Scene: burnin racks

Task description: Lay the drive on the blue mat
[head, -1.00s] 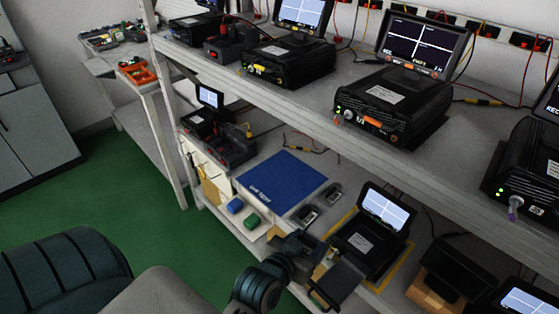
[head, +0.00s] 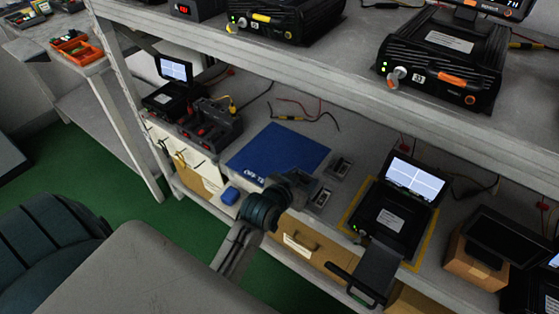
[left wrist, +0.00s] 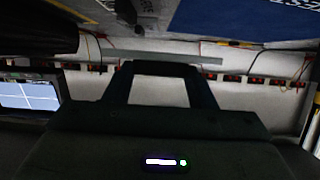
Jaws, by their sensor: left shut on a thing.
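My left gripper (head: 306,190) is near the front right corner of the blue mat (head: 278,150), above the lower shelf. In the left wrist view its two dark fingers (left wrist: 160,78) stand apart, shut on a dark thing that spans their tips, seemingly the drive (left wrist: 160,68). In the head view the wrist mostly hides the held thing, so its shape cannot be told. The mat lies flat and bare, with white lettering on its front edge; part of it shows at the top right of the left wrist view (left wrist: 240,18). My right gripper is not in view.
A black recorder (head: 388,220) with a lit screen stands in a yellow outline, a handled black tray (head: 372,275) sticking out in front. The upper shelf (head: 340,70) overhangs.

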